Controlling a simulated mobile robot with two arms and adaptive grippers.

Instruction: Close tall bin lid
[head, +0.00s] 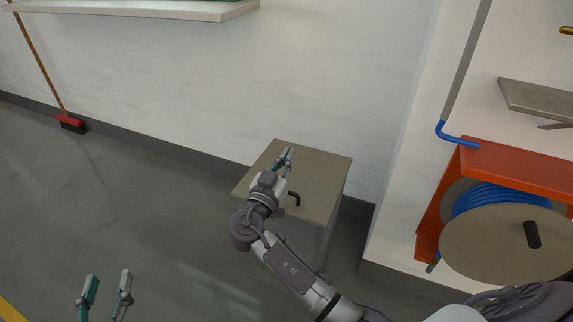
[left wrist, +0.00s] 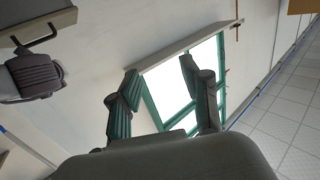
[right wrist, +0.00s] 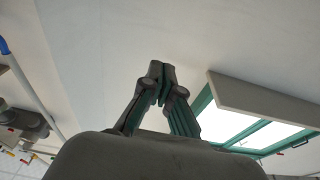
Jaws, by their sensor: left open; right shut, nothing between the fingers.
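The tall bin (head: 328,232) stands against the wall in the middle of the head view. Its beige lid (head: 322,172) lies across the top and looks shut; my arm hides part of its front edge. A dark bent handle (head: 294,198) sits at the lid's front. My right gripper (head: 288,153) is shut and empty over the lid; whether it touches cannot be told. My left gripper (head: 108,279) is open and empty, low at the left, away from the bin. The lid's underside or edge and handle (left wrist: 40,38) also seem to show in the left wrist view.
An orange rack with a blue cable reel (head: 500,240) stands to the right of the bin. A broom (head: 70,122) leans at the far left. A white shelf (head: 150,10) is on the wall above. The floor left of the bin is clear.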

